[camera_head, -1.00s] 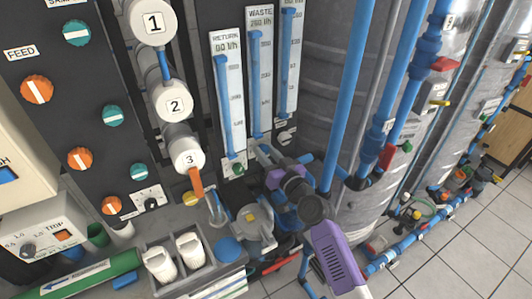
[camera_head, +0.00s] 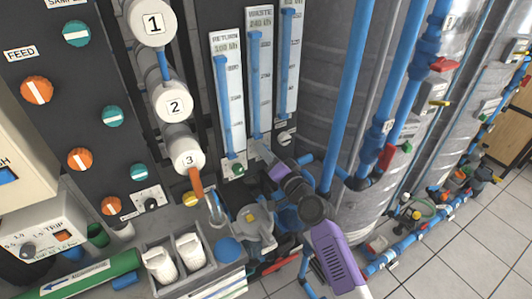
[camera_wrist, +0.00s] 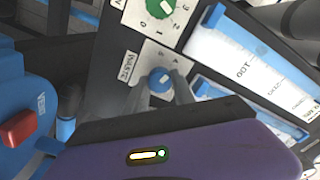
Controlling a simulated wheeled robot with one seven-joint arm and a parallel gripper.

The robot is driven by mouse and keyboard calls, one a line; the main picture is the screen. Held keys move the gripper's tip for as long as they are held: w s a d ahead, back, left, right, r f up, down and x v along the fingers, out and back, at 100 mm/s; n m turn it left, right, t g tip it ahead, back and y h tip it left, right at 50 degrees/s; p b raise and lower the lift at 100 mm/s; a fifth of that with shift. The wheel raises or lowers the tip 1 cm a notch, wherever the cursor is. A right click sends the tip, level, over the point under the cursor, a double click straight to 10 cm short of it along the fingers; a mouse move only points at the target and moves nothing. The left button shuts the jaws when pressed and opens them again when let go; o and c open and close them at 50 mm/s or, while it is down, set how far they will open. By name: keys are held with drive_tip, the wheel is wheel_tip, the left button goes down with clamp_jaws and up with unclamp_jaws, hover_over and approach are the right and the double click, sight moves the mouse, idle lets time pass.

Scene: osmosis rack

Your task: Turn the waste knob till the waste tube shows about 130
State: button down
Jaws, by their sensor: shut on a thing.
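The waste tube (camera_head: 259,85) stands on the dark panel between two other tubes in the head view. Its display (camera_head: 260,22) seems to read about 240 l/h, and its blue column stands high. The small blue waste knob (camera_wrist: 160,80), on a white plate marked WASTE, shows in the wrist view. My gripper (camera_head: 263,150) reaches the panel just below the waste tube and is shut on the waste knob. In the wrist view a grey finger (camera_wrist: 182,90) lies against the knob's right side. The knob is hidden behind my gripper in the head view.
The return tube (camera_head: 228,100) and its green knob (camera_head: 238,169) are close on the left. Another knob (camera_head: 286,137) is on the right. A blue pipe (camera_head: 346,90) and a grey tank stand to the right. A pump (camera_head: 254,225) is below my arm.

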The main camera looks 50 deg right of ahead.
drive_tip(key=shift+m, duration=0.6)
drive_tip(key=c, duration=1.1)
unclamp_jaws()
drive_tip(key=shift+o, duration=0.2)
drive_tip(key=b+v, duration=0.1)
drive_tip(key=v, duration=0.7)
drive_tip(key=shift+d, duration=0.1)
